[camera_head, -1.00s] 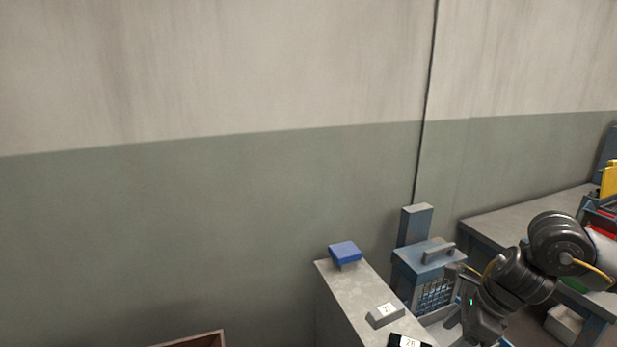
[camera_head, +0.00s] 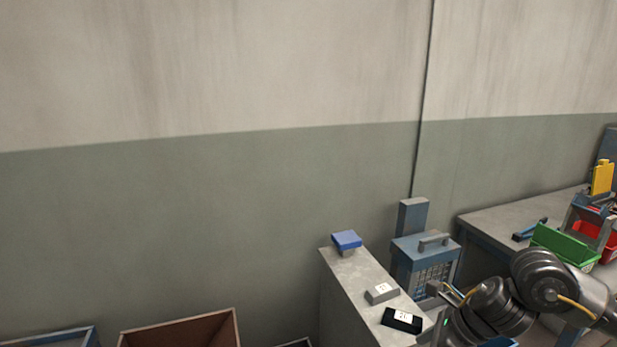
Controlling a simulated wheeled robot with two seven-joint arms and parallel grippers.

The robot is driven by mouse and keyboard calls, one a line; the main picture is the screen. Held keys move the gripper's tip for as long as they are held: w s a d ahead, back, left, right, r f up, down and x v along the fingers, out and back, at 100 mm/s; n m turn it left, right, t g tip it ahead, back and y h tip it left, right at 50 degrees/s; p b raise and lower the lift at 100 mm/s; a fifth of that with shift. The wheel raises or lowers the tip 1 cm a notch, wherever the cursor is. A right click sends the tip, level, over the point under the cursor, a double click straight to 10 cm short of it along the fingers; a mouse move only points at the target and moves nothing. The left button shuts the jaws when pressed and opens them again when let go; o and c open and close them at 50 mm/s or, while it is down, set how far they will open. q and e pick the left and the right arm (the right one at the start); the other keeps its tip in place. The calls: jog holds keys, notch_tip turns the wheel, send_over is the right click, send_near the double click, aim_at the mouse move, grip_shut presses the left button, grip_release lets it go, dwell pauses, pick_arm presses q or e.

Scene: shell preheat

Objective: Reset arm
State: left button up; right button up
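My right arm comes in from the lower right of the head view. My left arm and gripper are not in view.
The grey counter (camera_head: 345,290) holds a blue-topped block (camera_head: 346,241), a grey box (camera_head: 382,293) and a black box (camera_head: 402,320). A blue caged machine (camera_head: 427,258) stands behind my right gripper. A workbench (camera_head: 490,228) with a green bin (camera_head: 563,244) is right. A brown-lined crate (camera_head: 180,332) is lower left.

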jog(key=s+a+f+m+t+y, duration=0.1)
jog(key=a+f+m+t+y, duration=0.1)
jog(key=a+m, duration=0.45)
jog(key=s+a+f+m+t+y, duration=0.1)
jog(key=s+a+m+t+y, duration=0.1)
jog(key=a+m, duration=0.5)
jog(key=s+d+f+m+g+h, duration=0.1)
jog(key=s+d+f+m+h, duration=0.3)
jog(key=s+m, duration=0.55)
jog(key=s+d+f+m+g+h, duration=0.1)
jog(key=s+d+f+m+h, duration=0.1)
jog(key=s+d+f+m, duration=0.75)
jog(key=s+d+f+m+g+h, duration=0.25)
jog(key=s+m, duration=0.25)
jog(key=m, duration=0.8)
jog(key=s+f+x, duration=0.1)
jog(key=s+x, duration=0.2)
jog(key=x, duration=0.9)
jog(key=s+d+x, duration=0.1)
jog(key=s+x, duration=0.1)
jog(key=x, duration=1)
jog(key=s+d+f+g, duration=0.1)
jog(key=s+d+f, duration=0.1)
jog(key=s+f, duration=1.4)
jog(key=shift+s+d+f+n+h, duration=0.35)
jog(key=shift+s+h, duration=0.1)
jog(key=shift+s, duration=0.25)
